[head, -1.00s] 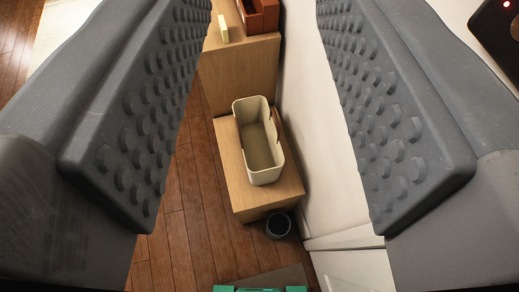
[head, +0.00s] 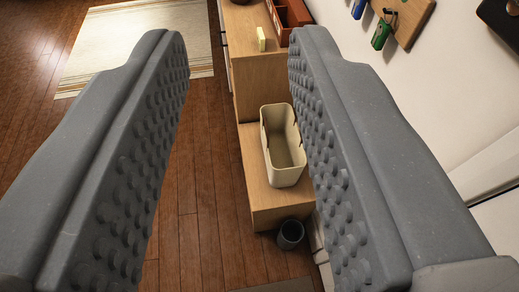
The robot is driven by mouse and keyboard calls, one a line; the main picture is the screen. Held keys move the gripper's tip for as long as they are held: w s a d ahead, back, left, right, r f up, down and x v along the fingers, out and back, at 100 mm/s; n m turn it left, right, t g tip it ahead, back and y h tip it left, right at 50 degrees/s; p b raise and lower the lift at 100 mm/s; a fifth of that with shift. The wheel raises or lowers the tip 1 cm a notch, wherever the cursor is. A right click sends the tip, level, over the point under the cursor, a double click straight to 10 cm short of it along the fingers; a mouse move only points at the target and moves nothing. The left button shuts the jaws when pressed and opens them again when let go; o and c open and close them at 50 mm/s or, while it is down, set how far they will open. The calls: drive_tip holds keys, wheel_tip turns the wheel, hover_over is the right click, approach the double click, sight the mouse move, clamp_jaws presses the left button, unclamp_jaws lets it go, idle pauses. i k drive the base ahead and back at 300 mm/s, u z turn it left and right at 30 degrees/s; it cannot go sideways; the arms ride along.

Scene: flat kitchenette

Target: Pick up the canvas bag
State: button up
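The canvas bag (head: 284,176) looks like a cream, open-topped bin with notches in its rim. It stands upright and looks empty, on a low wooden cabinet (head: 258,205). My gripper (head: 235,40) is open, with its two grey studded fingers wide apart and nothing between them. The bag shows between the fingers in the picture, closer to the right finger, but well below and beyond them. The right finger comes close to the bag's right edge in the picture; I see no contact.
A taller wooden counter (head: 262,85) behind holds a yellow block (head: 261,39) and a reddish-brown box (head: 290,15). A dark bin (head: 290,234) stands on the floor before the low cabinet. A white wall (head: 440,95) closes the right side. Open wood floor and a striped rug (head: 135,45) lie left.

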sight(284, 157)
drive_tip(key=u, duration=1.95)
drive_tip(key=i, duration=1.65)
drive_tip(key=z, duration=3.25)
drive_tip(key=i, duration=1.05)
